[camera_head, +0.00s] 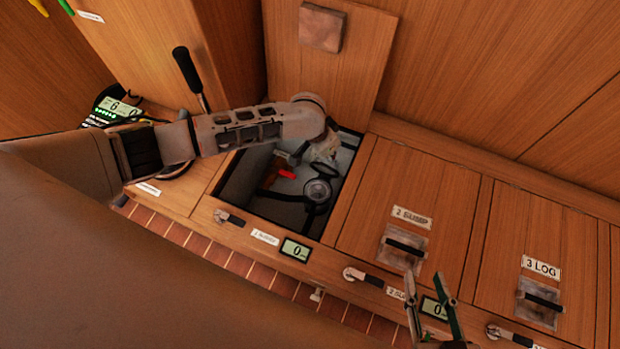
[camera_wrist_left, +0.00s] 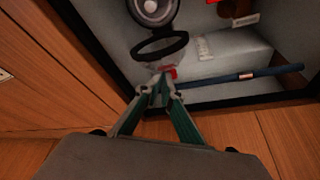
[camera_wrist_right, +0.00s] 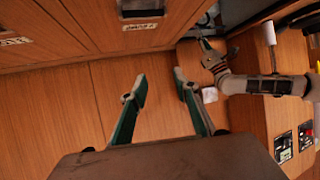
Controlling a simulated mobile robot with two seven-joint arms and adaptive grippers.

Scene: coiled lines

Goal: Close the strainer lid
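The strainer (camera_head: 318,190) sits inside the open floor compartment, its round grey top facing up; it also shows at the top of the left wrist view (camera_wrist_left: 152,8). A black ring, which looks like the strainer lid (camera_wrist_left: 160,47), stands open beside it with a small red tab (camera_wrist_left: 169,73) at its near edge. My left arm reaches into the compartment. My left gripper (camera_wrist_left: 165,78) has its fingertips close together at the red tab; I cannot tell whether the tab is between them. My right gripper (camera_head: 435,312) is open and empty over the front panels; it also shows in its wrist view (camera_wrist_right: 155,88).
The raised hatch board (camera_head: 335,75) stands behind the compartment. A red handle (camera_head: 287,174) is inside it. A blue bar (camera_wrist_left: 250,76) lies along the compartment's side. Closed hatches with black handles (camera_head: 405,247) are at the right. A black lever (camera_head: 187,70) stands at the left.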

